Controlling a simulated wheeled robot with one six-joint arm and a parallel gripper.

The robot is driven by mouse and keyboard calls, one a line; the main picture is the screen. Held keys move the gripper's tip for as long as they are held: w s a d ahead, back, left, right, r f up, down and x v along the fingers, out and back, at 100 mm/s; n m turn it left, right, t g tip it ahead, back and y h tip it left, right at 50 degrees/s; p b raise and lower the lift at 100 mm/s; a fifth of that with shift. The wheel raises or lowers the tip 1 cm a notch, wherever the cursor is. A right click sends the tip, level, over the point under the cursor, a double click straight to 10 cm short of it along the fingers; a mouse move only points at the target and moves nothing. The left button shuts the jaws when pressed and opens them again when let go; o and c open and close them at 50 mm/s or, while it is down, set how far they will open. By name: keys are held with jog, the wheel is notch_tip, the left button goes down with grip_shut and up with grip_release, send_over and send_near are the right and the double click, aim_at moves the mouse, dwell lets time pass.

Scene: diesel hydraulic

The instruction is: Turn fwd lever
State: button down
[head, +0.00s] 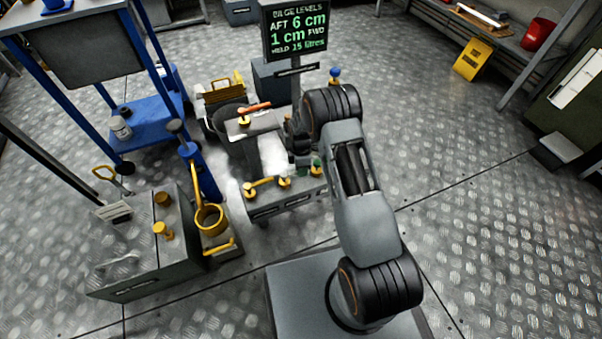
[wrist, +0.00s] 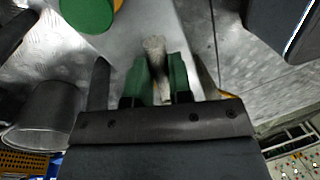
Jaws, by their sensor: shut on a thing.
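A low grey manifold box (head: 287,203) stands on the floor at the centre of the head view, with yellow levers (head: 260,187) along its top. My gripper (head: 308,163) is down at its right end, partly hidden by my arm. In the wrist view my gripper (wrist: 160,80) has its green-padded fingers closed on a pale, narrow, lever-like piece (wrist: 154,50). Its lower part is hidden between the fingers. I cannot read a label that tells which lever it is. A green round cap (wrist: 86,12) lies just beyond the fingers.
A grey pedestal (head: 250,124) with an orange-red handle (head: 255,107) stands behind the box. A bilge level display (head: 296,28) reads AFT 6 cm, 1 cm FWD.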

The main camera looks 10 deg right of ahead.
jog(key=shift+w+a+n+h, duration=0.15)
jog(key=shift+w+n+h, duration=0.15)
jog(key=shift+w+n, duration=0.85)
jog(key=shift+s+n, duration=0.2)
jog(key=shift+n, duration=0.15)
jog(key=c, duration=1)
grip_release()
jog(key=shift+c, duration=0.2)
notch_tip(320, 180, up, 14)
jog(key=w+p, duration=0.2)
jog(key=p, duration=0.2)
jog(key=shift+w+a+f+p, duration=0.2)
jog(key=shift+w+p, duration=0.1)
jog(key=shift+p, duration=0.1)
jog(key=shift+r, duration=0.1)
